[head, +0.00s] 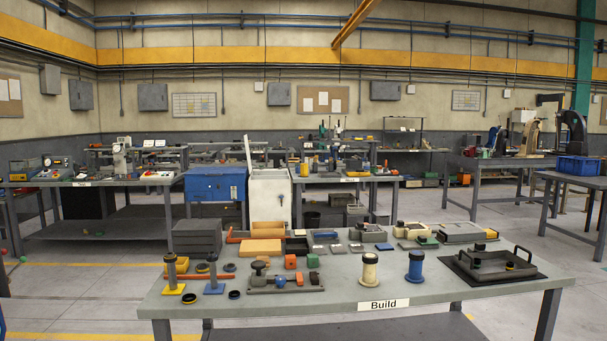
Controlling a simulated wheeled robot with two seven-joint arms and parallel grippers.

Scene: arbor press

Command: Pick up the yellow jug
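I cannot make out a clear yellow jug. A small upright yellow item (315,163) stands on the back middle table (345,180), too far off to tell whether it is a jug. Neither looks like a jug. Neither of my grippers is in view.
The near table also holds a cream spool (368,270), a blue spool (415,267) and a grey tray (492,264). A blue cabinet (215,184) and a white cabinet (270,197) stand behind it. Open floor lies to the left and right.

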